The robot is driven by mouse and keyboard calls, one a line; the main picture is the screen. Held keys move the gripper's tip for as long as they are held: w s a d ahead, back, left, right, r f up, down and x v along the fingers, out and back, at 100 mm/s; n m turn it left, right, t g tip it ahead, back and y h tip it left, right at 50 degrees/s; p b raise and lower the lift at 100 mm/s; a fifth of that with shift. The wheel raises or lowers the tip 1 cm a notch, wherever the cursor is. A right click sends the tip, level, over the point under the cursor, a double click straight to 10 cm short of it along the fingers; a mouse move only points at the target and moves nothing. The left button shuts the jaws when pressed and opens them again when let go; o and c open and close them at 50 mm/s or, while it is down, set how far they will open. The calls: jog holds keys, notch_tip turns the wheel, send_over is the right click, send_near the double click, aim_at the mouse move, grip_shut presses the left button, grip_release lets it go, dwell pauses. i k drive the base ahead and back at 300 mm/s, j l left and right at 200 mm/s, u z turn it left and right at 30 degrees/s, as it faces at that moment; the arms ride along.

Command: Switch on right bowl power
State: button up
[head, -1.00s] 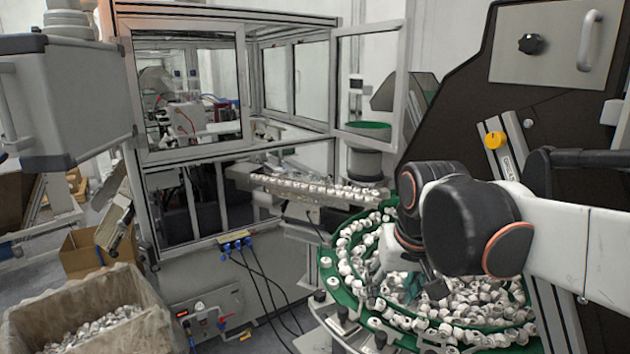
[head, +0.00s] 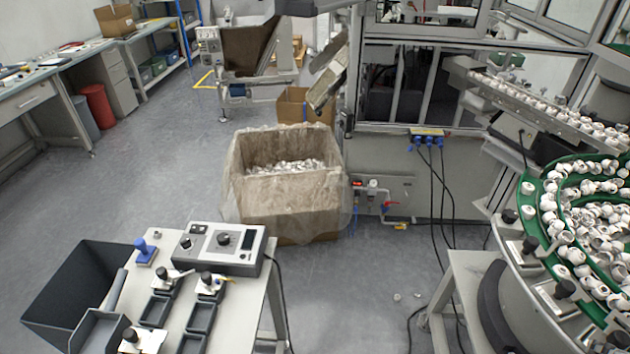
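A green bowl (head: 541,240) full of white caps stands at the right edge, partly cut off by the frame. A grey control box (head: 218,249) with dark knobs and a small display sits on the small table at the lower left. I cannot tell which control is the right bowl's power switch. My gripper is out of the frame now.
A cardboard box (head: 290,200) lined with plastic stands on the floor in the middle. Black cables hang from blue plugs (head: 427,141) on the machine. Grey floor (head: 150,190) is free at the left.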

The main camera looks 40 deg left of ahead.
aim_at(196, 228)
jog(key=u, duration=2.35)
